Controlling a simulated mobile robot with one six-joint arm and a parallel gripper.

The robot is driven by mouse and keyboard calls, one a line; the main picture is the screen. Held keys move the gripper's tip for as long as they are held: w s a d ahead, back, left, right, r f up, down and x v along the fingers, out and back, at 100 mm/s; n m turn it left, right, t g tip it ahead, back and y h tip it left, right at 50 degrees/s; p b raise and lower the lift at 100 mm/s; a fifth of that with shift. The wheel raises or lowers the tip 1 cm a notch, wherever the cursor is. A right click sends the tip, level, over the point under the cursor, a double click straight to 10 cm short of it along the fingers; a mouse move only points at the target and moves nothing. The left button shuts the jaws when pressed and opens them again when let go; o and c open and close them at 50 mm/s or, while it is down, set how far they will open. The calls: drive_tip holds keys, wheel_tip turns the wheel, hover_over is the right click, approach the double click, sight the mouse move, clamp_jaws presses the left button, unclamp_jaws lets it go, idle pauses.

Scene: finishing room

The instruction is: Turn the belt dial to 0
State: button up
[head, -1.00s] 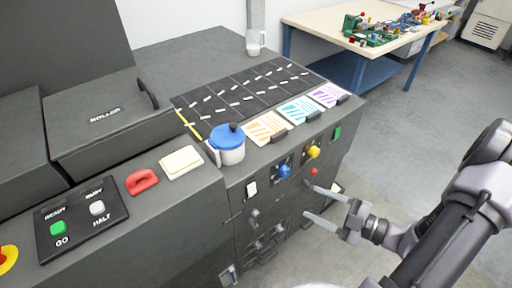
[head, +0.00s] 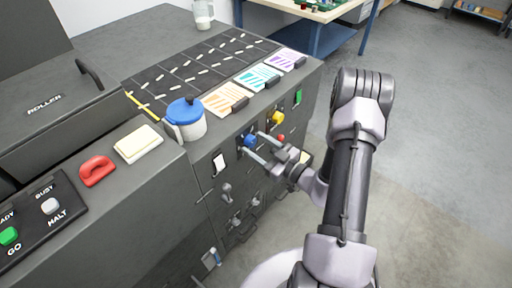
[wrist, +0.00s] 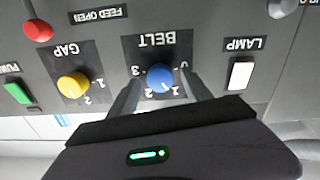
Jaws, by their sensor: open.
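The belt dial is a blue round knob (wrist: 160,79) on a black plate marked BELT with numbers 0 to 3. It is upside down in the wrist view, and a small pale mark shows at its lower edge, seemingly near the 1; the exact setting is hard to tell. In the head view the blue knob (head: 249,140) is on the grey machine front. My gripper (head: 256,144) is open at the knob. In the wrist view my gripper (wrist: 158,82) has one finger on each side of the knob; I cannot tell whether they touch it.
A blue-lidded jug (head: 186,120) stands on the machine top above. Open floor (head: 440,150) lies to the right.

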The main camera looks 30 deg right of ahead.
drive_tip(key=shift+w+a, duration=0.1)
drive_tip(key=shift+w, duration=0.1)
drive_tip(key=shift+c, duration=0.5)
clamp_jaws()
